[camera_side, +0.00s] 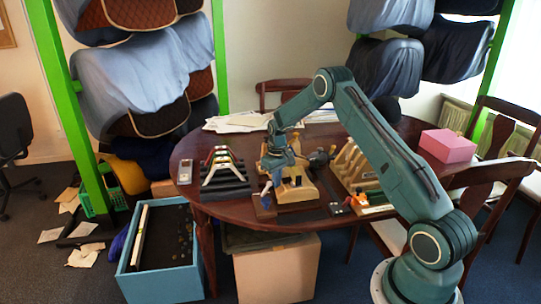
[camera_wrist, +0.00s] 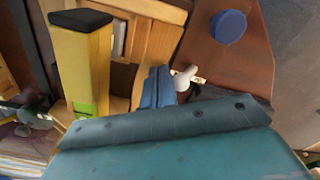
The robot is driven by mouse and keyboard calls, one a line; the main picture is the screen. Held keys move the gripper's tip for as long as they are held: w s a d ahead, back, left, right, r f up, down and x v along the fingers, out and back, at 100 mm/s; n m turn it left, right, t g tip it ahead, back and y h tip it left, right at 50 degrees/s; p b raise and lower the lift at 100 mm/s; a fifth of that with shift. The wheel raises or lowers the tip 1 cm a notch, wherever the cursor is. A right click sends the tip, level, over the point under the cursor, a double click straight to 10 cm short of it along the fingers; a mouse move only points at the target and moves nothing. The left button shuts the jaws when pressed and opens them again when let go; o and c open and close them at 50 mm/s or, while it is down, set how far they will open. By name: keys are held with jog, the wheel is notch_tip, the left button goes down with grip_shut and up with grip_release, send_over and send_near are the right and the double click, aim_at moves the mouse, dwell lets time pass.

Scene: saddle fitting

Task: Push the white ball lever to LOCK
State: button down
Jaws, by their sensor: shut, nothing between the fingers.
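The white ball (camera_wrist: 185,77) of the lever shows in the wrist view, just right of my fingers, with a short dark part below it. My gripper (camera_wrist: 158,87) is shut and empty, its blue fingers close beside the ball. Whether they touch it I cannot tell. In the side view my gripper (camera_side: 273,180) is low at the wooden fixture (camera_side: 298,191) on the table. There the lever is too small or hidden to make out. No LOCK marking is readable; a small green patch (camera_wrist: 85,110) shows at the base of a yellow post (camera_wrist: 82,62).
A blue round knob (camera_wrist: 228,26) sits on a brown board in the wrist view. On the table (camera_side: 230,212), a dark stepped rack (camera_side: 224,180) stands left of the fixture and a wooden slotted rack (camera_side: 352,166) right. A pink box (camera_side: 447,146) lies further right.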

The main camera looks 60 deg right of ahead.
aim_at(268, 183)
jog(key=shift+w+a+f, duration=0.2)
jog(key=shift+w+a, duration=0.75)
jog(key=shift+a, duration=0.2)
dwell(0.4)
jog(key=shift+w+a+r, duration=0.1)
jog(key=shift+w, duration=0.05)
jog(key=shift+s+d+r, duration=0.1)
jog(key=shift+s+d, duration=0.3)
jog(key=shift+d, duration=0.15)
jog(key=shift+r, duration=0.1)
dwell(0.3)
jog(key=shift+r, duration=3.45)
